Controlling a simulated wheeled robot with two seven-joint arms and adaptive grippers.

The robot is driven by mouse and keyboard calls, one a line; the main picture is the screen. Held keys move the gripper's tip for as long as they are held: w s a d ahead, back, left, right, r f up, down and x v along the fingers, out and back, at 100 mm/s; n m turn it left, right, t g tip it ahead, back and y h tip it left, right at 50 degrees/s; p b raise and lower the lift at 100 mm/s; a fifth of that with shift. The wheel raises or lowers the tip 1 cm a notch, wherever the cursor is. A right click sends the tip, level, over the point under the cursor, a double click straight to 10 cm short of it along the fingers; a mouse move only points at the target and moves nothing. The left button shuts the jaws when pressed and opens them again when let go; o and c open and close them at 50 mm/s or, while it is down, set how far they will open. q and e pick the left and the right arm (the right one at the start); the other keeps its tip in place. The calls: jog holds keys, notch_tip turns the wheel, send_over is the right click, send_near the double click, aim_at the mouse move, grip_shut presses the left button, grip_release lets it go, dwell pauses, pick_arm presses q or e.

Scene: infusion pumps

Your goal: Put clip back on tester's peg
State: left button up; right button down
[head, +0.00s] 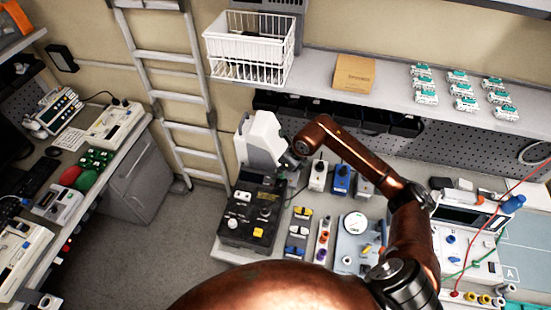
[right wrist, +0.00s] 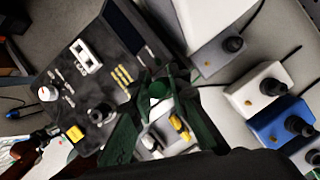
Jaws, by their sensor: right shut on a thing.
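My right gripper (head: 291,163) reaches down from the copper arm, beside the right back corner of a black control box (head: 248,222), which appears to be the tester. In the right wrist view its dark green fingers (right wrist: 157,98) close together at their tips on a small green piece (right wrist: 157,90), apparently the clip. Its outline is hard to separate from the fingers. The box's dark panel (right wrist: 115,50) lies beyond and to the left, with an upright black post (right wrist: 100,113), possibly the peg. The held piece is apart from this post. My left gripper cannot be made out.
A white machine (head: 262,138) stands behind the box. White and blue (head: 342,178) small units are to the right, with yellow-topped clamps (head: 300,213) in front. A round-dial scale (head: 357,238) and a wired device (head: 470,216) stand farther right.

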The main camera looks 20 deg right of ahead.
aim_at(281, 177)
jog(key=shift+w+f, duration=0.1)
jog(key=shift+w, duration=0.1)
jog(key=shift+s+f, duration=0.15)
jog(key=shift+s+f+b, duration=0.35)
jog(key=shift+f+b, duration=0.1)
jog(key=shift+f, duration=0.1)
jog(key=shift+w+d+f+b, duration=0.15)
jog(key=shift+f+b, duration=0.4)
jog(key=shift+f, duration=0.65)
jog(key=shift+w+f, duration=0.1)
jog(key=shift+f, duration=0.1)
jog(key=shift+r, duration=0.15)
jog(key=shift+b, duration=0.4)
pick_arm(q)
jog(key=s+f, duration=0.2)
jog(key=f, duration=0.1)
jog(key=shift+s, duration=0.25)
